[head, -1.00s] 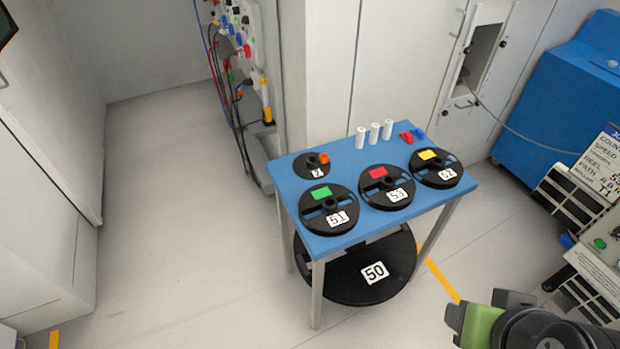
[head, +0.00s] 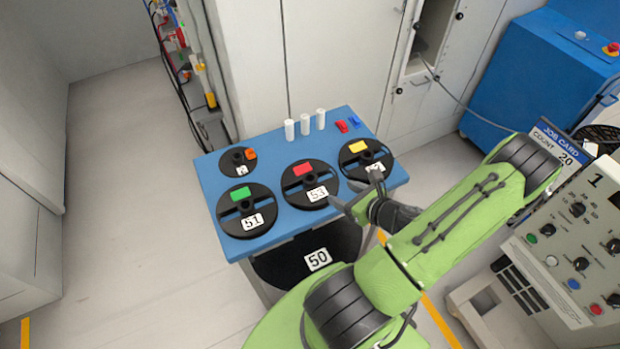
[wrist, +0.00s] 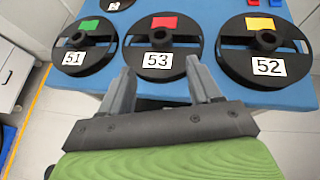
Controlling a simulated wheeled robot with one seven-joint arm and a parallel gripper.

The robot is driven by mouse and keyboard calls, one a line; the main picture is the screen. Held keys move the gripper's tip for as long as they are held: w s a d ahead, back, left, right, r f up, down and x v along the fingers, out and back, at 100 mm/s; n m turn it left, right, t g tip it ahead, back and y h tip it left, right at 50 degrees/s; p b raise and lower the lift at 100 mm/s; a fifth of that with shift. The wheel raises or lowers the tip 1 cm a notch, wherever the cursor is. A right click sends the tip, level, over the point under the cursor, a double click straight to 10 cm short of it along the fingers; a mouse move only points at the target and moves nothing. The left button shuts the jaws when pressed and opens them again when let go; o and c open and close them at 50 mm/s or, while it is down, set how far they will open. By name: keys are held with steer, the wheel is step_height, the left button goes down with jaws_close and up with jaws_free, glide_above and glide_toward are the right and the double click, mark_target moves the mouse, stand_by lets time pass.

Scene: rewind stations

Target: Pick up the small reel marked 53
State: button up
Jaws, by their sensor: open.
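The small black reel marked 53 (head: 299,172) lies flat on the blue table, with a red label and a central hub. In the wrist view the reel 53 (wrist: 187,49) sits just beyond my gripper's fingers, roughly centred. My gripper (wrist: 157,75) is open and empty, its two fingers spread in front of the reel's near edge and apart from it. In the head view my gripper (head: 357,187) is at the table's front right, beside reels 53 and 52.
Reel 51 (head: 230,220) with a green label lies left of it; reel 52 (head: 351,167) with a yellow label lies right. A smaller reel (head: 231,166), white cylinders (head: 305,124) and red and blue pieces (head: 342,126) share the table (head: 207,184). Large reel 50 (head: 290,268) is beneath.

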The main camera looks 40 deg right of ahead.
mark_target(307, 176)
steer(key=x, duration=1.5)
steer(key=shift+w+f+b, duration=0.1)
steer(key=shift+f+b, duration=0.2)
steer(key=shift+b, duration=0.05)
steer(key=c, duration=0.9)
